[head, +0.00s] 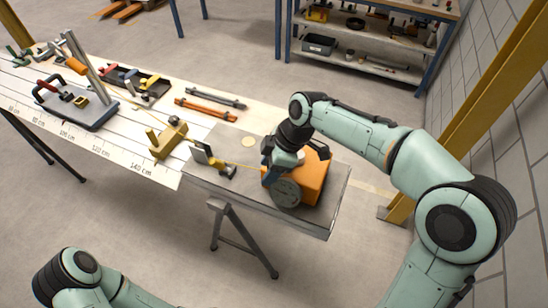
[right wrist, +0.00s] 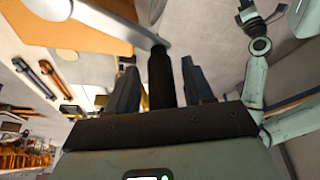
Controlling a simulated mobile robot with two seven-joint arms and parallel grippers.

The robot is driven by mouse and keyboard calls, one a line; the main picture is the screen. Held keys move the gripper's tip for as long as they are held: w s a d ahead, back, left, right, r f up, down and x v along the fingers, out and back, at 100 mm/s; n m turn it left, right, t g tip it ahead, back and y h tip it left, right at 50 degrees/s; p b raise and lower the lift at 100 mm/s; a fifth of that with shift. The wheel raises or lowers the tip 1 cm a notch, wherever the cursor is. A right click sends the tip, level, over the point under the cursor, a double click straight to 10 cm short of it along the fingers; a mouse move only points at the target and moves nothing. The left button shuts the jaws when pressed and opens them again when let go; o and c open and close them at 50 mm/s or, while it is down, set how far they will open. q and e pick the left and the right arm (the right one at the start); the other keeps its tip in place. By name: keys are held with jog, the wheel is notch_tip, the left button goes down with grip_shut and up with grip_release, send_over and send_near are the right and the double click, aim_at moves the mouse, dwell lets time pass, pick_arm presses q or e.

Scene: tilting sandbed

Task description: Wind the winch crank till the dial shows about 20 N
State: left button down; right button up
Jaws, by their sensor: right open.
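The dial's needle is too small to read. My right gripper (head: 281,163) is over the winch and hides most of the crank in the head view. In the right wrist view, the silver crank arm (right wrist: 108,20) carries a black handle (right wrist: 161,78), which stands between the open fingers of my right gripper (right wrist: 160,85). I cannot tell whether either finger touches it. My left gripper is not visible; only part of that arm shows.
A yellow line runs from the winch past a small black-and-yellow stand (head: 212,160) toward the far left.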

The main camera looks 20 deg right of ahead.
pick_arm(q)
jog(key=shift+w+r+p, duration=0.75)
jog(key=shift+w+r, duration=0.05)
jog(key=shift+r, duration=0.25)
pick_arm(e)
jog(key=v, duration=1.3)
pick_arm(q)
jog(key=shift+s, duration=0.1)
